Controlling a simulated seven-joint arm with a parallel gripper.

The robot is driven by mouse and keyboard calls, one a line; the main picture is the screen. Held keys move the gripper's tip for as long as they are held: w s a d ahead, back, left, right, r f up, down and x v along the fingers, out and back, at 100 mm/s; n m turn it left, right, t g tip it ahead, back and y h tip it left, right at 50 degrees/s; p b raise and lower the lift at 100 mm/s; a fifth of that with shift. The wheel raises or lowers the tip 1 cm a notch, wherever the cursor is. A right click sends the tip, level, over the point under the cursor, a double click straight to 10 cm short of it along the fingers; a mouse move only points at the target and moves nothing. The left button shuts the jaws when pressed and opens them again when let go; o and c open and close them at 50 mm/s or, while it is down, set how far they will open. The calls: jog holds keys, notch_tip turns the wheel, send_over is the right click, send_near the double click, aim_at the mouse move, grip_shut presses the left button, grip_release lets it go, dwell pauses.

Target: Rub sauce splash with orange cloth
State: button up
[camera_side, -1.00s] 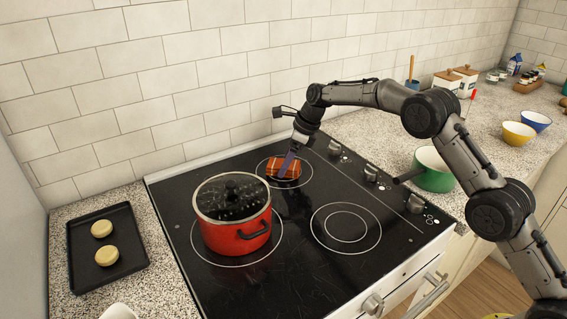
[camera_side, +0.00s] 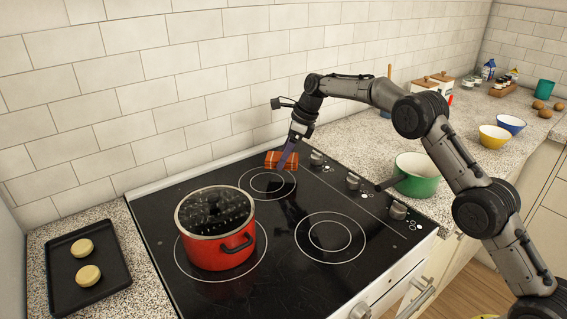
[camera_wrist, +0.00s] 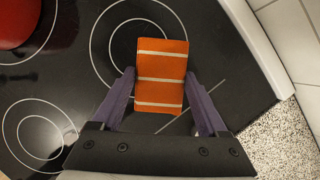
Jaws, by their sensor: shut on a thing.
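The orange cloth (camera_side: 275,160), a block with pale stripes, is at the upper right edge of the back burner ring on the black cooktop. My gripper (camera_side: 284,164) points down and is shut on it. The wrist view shows the cloth (camera_wrist: 160,60) between the two purple fingers of my gripper (camera_wrist: 159,78). I cannot tell whether the cloth touches the glass. No sauce splash can be made out in either view; the cloth or gripper may hide it.
A red pot (camera_side: 222,258) with a dark top stands on the left burner. Knobs (camera_side: 353,180) line the cooktop's right side, near a green pan (camera_side: 416,182). A black tray (camera_side: 62,291) with two pale rounds lies left. The front-right burner (camera_side: 330,237) is clear.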

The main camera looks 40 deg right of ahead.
jog(key=shift+r, duration=1.95)
